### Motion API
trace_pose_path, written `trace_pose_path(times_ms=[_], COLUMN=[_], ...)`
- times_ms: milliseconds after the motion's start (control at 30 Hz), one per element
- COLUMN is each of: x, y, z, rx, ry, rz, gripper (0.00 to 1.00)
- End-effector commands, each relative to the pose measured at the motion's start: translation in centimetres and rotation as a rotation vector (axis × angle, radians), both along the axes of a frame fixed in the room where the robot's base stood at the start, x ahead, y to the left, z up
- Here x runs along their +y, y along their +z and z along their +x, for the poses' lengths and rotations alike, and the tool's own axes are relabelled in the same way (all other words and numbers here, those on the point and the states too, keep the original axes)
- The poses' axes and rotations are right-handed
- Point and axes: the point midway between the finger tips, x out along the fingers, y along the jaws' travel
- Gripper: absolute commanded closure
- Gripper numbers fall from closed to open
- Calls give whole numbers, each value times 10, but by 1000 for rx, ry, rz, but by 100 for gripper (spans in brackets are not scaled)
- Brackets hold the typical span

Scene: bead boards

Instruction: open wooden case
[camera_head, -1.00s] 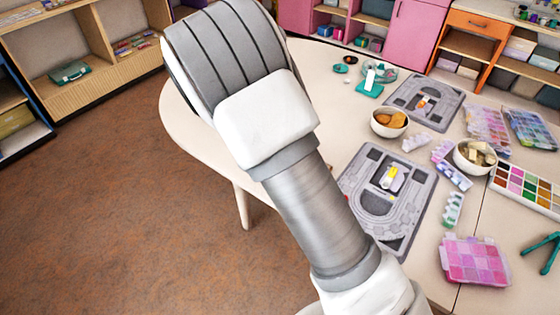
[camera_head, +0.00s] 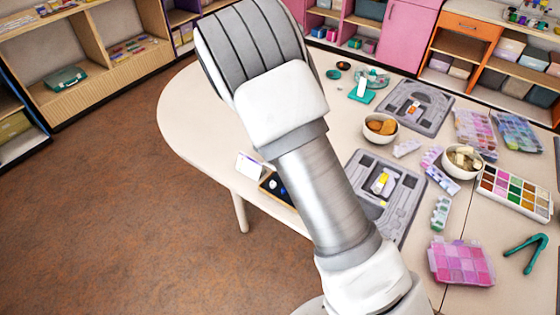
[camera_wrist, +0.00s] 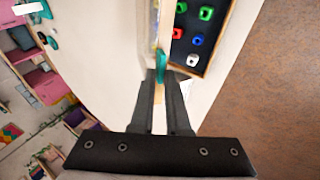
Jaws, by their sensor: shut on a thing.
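The wooden case shows in the wrist view as a dark, wood-rimmed interior (camera_wrist: 211,40) with several coloured pieces in it. A thin upright panel, seen nearly edge-on along its left side (camera_wrist: 152,22), looks like its raised lid. My gripper (camera_wrist: 163,78) is shut on a teal piece (camera_wrist: 161,64) at the near end of that panel. I take the piece for a handle or clasp. In the head view part of the dark interior (camera_head: 269,184) shows at the table's edge, beside a pale upright panel (camera_head: 247,165). My arm hides the remainder of the case and my gripper there.
Two grey bead boards (camera_head: 415,108) (camera_head: 404,215), a bowl of orange pieces (camera_head: 370,134), a bowl of pale pieces (camera_head: 451,171), a pink box (camera_head: 460,263) and teal pliers (camera_head: 524,254) lie on the table. The table's left end (camera_head: 190,115) is clear.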

Motion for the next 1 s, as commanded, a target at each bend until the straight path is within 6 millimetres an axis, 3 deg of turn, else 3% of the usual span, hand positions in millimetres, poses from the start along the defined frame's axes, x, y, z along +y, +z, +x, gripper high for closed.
trace_pose_path(times_ms=[433, 700, 1000], x=[-4, -16, -24], y=[4, 20, 25], z=[2, 16, 25], rx=[24, 101, 170], ry=[-2, -3, 1], rz=[17, 79, 134], gripper=[100, 100, 100])
